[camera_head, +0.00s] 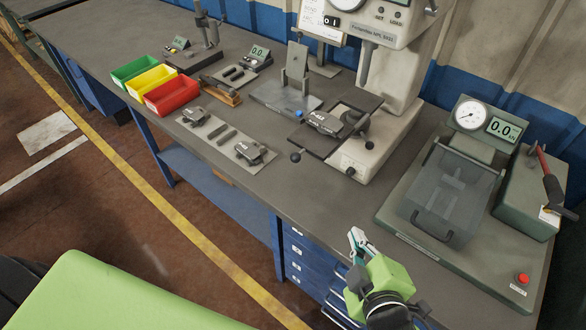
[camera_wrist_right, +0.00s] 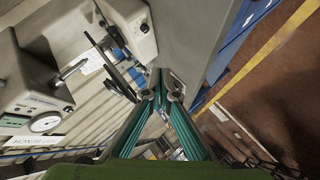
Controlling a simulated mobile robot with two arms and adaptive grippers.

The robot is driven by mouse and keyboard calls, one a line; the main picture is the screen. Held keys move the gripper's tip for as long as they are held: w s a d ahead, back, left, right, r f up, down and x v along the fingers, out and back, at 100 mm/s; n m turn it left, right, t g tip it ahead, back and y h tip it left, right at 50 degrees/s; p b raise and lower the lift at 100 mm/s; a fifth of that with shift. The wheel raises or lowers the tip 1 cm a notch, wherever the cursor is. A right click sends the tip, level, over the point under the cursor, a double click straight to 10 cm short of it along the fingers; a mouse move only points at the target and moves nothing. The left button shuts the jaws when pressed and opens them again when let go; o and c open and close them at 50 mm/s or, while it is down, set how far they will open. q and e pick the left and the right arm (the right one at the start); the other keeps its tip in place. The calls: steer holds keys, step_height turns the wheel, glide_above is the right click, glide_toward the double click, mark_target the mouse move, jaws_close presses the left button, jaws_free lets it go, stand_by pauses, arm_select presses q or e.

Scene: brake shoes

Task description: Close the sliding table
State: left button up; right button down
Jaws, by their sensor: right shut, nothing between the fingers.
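The sliding table, a dark plate (camera_head: 364,101) on the grey press (camera_head: 371,150), carries a dark brake-shoe part (camera_head: 324,122) marked with white lettering. Its ball-ended handle (camera_head: 295,157) points toward the front. The plate appears to stick out forward of the press column; how far it has slid I cannot tell. My right gripper (camera_head: 357,240) is shut and empty. It is over the bench's front edge, in front of and apart from the sliding table. The right wrist view shows its teal fingers (camera_wrist_right: 159,85) meeting at the tips. My left gripper is not in view.
Right of the press stands a test unit (camera_head: 408,240) with a clear cover, gauge and red button.

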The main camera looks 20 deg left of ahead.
steer(key=s+a+r+n+t+y, duration=0.1)
steer(key=s+a+r+n+y, duration=0.35)
steer(key=a+r+n, duration=0.5)
steer(key=w+a+f+p, duration=0.1)
steer(key=w+a, duration=0.2)
steer(key=w, duration=0.3)
steer(key=w+a+f+m+p, duration=0.1)
steer(key=w+a+f+p, duration=0.1)
steer(key=w+a, duration=0.2)
steer(key=shift+w+f+y, duration=0.2)
steer(key=shift+w+y, duration=0.25)
steer(key=shift+w, duration=0.85)
